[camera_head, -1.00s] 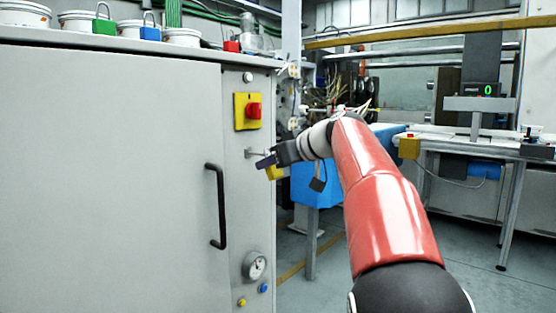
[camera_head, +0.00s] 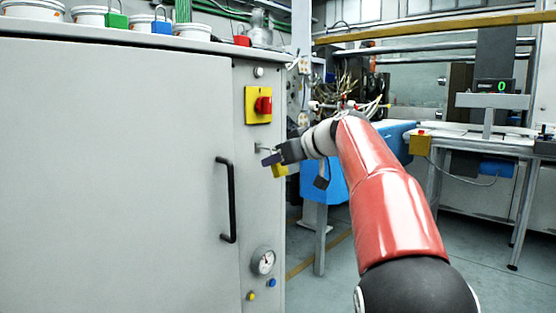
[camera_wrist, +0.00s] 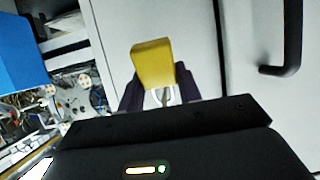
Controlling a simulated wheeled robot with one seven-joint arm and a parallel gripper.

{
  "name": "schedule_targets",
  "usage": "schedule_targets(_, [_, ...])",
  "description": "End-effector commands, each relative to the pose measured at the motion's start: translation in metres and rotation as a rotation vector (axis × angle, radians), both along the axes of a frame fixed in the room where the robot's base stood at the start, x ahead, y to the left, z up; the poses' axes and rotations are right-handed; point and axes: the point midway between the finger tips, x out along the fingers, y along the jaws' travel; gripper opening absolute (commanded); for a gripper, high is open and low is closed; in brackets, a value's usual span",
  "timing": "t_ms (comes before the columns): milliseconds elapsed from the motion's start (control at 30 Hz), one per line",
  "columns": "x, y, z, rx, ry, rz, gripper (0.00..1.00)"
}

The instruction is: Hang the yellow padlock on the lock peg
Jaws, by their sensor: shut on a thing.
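The yellow padlock (camera_head: 279,170) hangs below my gripper (camera_head: 271,159) in the head view. My gripper is shut on it. In the wrist view the padlock's yellow body (camera_wrist: 152,63) sticks out beyond the dark fingers (camera_wrist: 160,95), with its pale shackle between them. The lock peg (camera_head: 262,148) is a short metal rod on the grey cabinet's side panel, below the red and yellow switch. My fingertips are close to the peg and slightly below it in the picture. The peg's tip is partly hidden by my gripper, and I cannot tell whether the shackle touches it.
The yellow-backed red switch (camera_head: 259,105) is above the peg. A black door handle (camera_head: 230,199) stands out to the left, and a gauge (camera_head: 263,261) is below. Green (camera_head: 116,20), blue (camera_head: 161,27) and red (camera_head: 243,41) padlocks stand on the cabinet top.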

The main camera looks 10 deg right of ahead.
Motion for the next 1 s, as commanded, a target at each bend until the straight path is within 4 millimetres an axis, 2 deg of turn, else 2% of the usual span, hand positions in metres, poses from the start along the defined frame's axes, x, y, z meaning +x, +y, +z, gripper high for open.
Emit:
schedule_targets(33, [0.0,0.0,0.0,0.0,0.0,0.0,0.1])
schedule_targets(67, [0.0,0.0,0.0,0.0,0.0,0.0,0.35])
schedule_targets(200, [0.0,0.0,0.0,0.0,0.0,0.0,0.54])
schedule_targets(267, [0.0,0.0,0.0,0.0,0.0,0.0,0.6])
schedule_targets(567, [-0.002,-0.002,0.001,0.0,0.0,0.0,0.6])
schedule_targets(1000, [-0.05,-0.037,0.028,0.001,-0.001,-0.001,0.6])
